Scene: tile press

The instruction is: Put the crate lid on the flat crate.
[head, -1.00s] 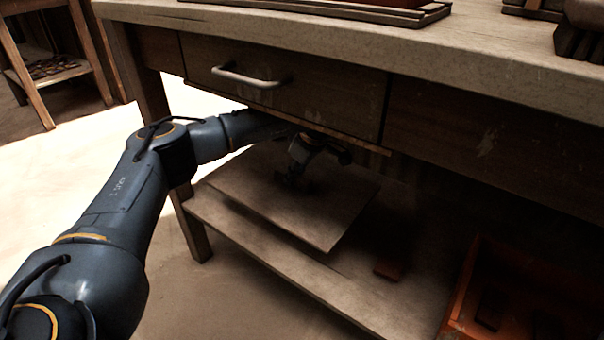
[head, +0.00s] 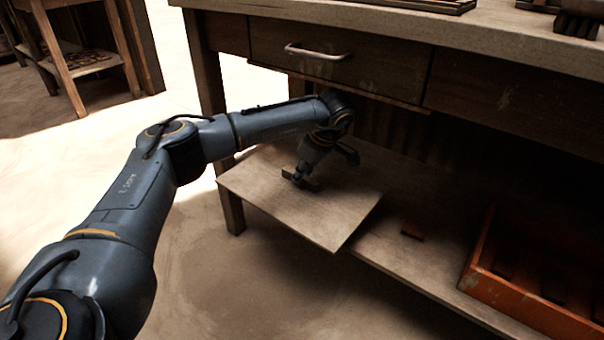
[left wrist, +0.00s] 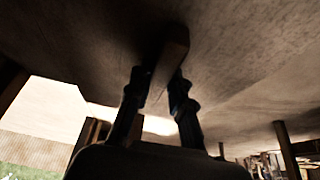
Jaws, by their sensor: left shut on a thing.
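The crate lid (head: 335,225) is a flat, pale wooden board with a small bar handle on top. My left gripper (head: 300,181) is shut on this handle. In the head view the lid sticks out past the front edge of the lower shelf, at or just above shelf height. In the left wrist view the fingers (left wrist: 160,88) pinch the bar, and the board (left wrist: 75,45) fills much of the picture. An orange, low-walled crate (head: 505,289) stands on the shelf at the right, with dark things inside. I cannot tell whether it is the flat crate. My right gripper is out of view.
The lower shelf (head: 440,270) lies under a workbench with a handled drawer (head: 330,62) close above my wrist. A bench leg (head: 232,210) stands left. The floor in front is clear.

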